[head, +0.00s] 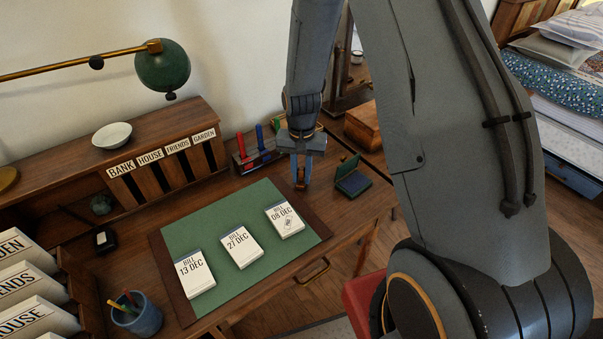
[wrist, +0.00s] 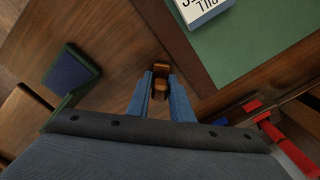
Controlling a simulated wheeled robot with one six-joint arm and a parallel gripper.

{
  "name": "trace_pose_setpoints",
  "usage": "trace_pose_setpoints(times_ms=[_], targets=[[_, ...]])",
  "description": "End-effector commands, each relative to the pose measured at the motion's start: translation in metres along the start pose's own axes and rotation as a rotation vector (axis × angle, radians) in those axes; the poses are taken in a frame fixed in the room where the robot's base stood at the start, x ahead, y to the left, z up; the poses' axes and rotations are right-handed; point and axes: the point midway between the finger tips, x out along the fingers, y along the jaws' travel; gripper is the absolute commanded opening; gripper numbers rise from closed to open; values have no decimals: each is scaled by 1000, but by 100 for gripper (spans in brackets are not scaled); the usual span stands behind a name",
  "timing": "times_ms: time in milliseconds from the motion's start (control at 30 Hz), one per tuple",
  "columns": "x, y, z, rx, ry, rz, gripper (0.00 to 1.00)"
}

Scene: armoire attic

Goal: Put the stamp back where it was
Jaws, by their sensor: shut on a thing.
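My gripper (head: 301,170) is shut on a small brown wooden stamp (head: 300,183), held over the desk between the green mat and the ink pad. In the wrist view the stamp (wrist: 161,70) shows between the blue fingers of my gripper (wrist: 160,95); its stamping face is hidden. A dark rack (head: 263,161) with a red-handled and a blue-handled piece stands left of my gripper, behind the mat. Its red parts show in the wrist view at the lower right. The open green ink pad (head: 352,183) lies right of my gripper.
Three bills lie on the green mat (head: 207,235); the 08 DEC bill (head: 285,219) bears a printed mark. A labelled organiser (head: 165,158), a green lamp (head: 163,66) and a blue pencil cup (head: 138,315) are to the left. A wooden box (head: 363,125) stands behind the ink pad.

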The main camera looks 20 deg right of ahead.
Motion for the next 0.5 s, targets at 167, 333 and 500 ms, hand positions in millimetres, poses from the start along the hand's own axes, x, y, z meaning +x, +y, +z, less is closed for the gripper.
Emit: trace_pose_setpoints(times_ms=[167,333,500], targets=[[1,0,0,0,0,0,6],[3,0,0,0,0,0,35],[2,0,0,0,0,0,38]])
